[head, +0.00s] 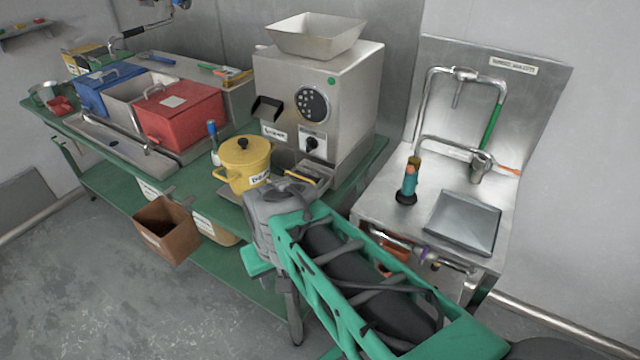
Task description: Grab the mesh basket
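I cannot clearly make out a mesh basket in the head view. A small grey round container (43,92) at the far left end of the green bench might be one, but it is too small to tell. My green and grey arm reaches in from the lower right. Its grey end, my gripper (272,210), is at the bench's front edge, just in front of the yellow pot (245,165). The fingertips are not clear, and I see nothing certain held in them. The arm hides part of the bench and the floor behind it.
A steel grinder (335,120) with a hopper stands behind the pot. Red (185,122) and blue (100,97) lidded bins are left on the bench. A brown box (165,230) hangs at the front. A steel sink (385,200) stands right. Floor at left is clear.

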